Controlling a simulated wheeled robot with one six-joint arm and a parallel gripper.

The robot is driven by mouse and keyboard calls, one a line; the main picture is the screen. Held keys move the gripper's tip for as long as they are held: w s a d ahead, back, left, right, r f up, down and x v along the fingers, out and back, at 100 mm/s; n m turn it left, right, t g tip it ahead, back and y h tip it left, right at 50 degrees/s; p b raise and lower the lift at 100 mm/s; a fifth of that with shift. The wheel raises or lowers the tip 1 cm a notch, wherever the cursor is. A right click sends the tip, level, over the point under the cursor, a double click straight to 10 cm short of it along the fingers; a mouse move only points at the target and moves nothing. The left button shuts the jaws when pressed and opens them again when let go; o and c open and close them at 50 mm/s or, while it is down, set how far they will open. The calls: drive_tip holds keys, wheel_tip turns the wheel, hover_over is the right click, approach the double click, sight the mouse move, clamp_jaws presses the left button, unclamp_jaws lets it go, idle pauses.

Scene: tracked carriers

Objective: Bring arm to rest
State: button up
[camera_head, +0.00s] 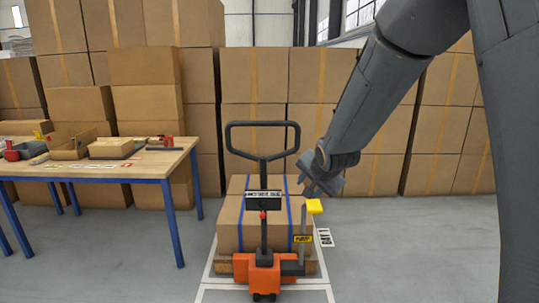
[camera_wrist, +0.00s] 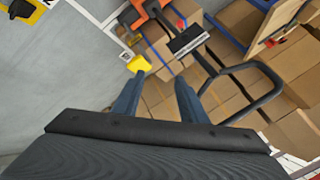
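My arm comes down from the upper right in the head view. My gripper (camera_head: 318,182) hangs just above and beside a yellow knob (camera_head: 314,206) on a grey lever of the orange pallet jack (camera_head: 264,275). In the wrist view, my gripper's two blue-grey fingers (camera_wrist: 157,98) stand apart with nothing held between them. The yellow knob (camera_wrist: 139,64) shows just beyond the fingertips and appears apart from them. A small yellow label (camera_head: 303,239) sits by the lever; its text is too small to read surely.
The pallet jack's black loop handle (camera_head: 262,123) rises left of my gripper. Boxes with blue straps (camera_head: 229,217) sit behind the jack. A blue-legged table (camera_head: 150,165) with bins stands left. Stacked cartons (camera_head: 255,75) line the back. Grey floor is open at right.

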drive_tip(key=s+d+f+n+g, duration=0.2)
drive_tip(key=s+g, duration=0.1)
drive_tip(key=s, duration=0.8)
drive_tip(key=s+d+f+n+g, duration=0.3)
drive_tip(key=s, duration=0.8)
drive_tip(key=s+d+f+n+g+h, duration=0.1)
drive_tip(key=s+d+f+n+g, duration=0.1)
drive_tip(key=s, duration=0.9)
drive_tip(key=shift+d+f+n+g, duration=0.15)
drive_tip(key=shift+f+n+g, duration=0.25)
drive_tip(key=shift+f+n, duration=0.35)
